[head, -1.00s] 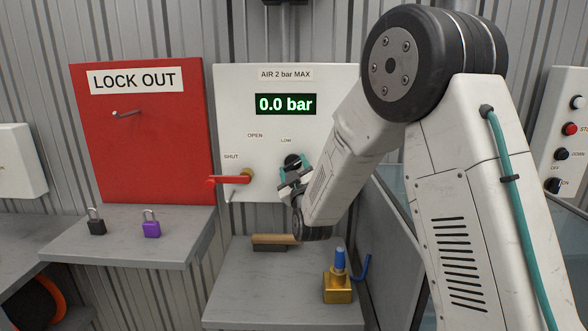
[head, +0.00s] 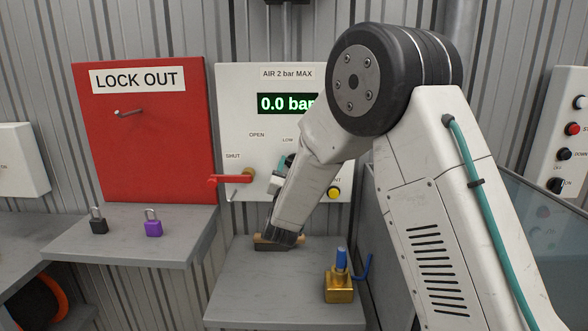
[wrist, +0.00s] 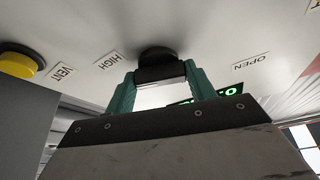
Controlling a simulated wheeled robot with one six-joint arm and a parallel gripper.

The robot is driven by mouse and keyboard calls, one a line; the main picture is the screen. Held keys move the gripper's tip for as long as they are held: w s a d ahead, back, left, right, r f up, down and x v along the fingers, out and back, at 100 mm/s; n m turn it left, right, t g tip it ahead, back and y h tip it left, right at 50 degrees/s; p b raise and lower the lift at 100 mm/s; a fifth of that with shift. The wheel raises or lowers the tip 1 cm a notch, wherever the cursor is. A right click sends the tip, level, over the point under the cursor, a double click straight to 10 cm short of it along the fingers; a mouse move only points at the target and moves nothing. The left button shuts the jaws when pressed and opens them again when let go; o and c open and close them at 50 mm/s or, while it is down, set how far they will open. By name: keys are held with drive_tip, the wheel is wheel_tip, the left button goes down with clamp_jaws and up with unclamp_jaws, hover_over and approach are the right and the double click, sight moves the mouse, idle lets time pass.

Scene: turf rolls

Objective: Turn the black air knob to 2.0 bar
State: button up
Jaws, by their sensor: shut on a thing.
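The black air knob (wrist: 158,67) sits on the white air panel (head: 232,110), between the HIGH and OPEN labels in the wrist view. My gripper (wrist: 160,73) is shut on it, one teal finger on each side. In the head view my gripper (head: 282,172) is at the panel below the LOW label, and my arm hides most of the knob and the HIGH label. The green display (head: 285,103) reads 0.0 bar, its right end covered by my arm. The red lever (head: 229,179) points left by the SHUT label.
A yellow VENT button (head: 334,192) is close right of my arm. Left are the red LOCK OUT board (head: 150,160) and black (head: 98,225) and purple (head: 153,228) padlocks.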

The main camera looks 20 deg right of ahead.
drive_tip(key=shift+a+m+g+h, duration=0.1)
drive_tip(key=shift+m+g+h, duration=0.5)
drive_tip(key=shift+m, duration=1)
drive_tip(key=o, duration=1)
drive_tip(key=v, duration=0.7)
drive_tip(key=shift+s+a+f, duration=0.15)
drive_tip(key=shift+s+a, duration=0.1)
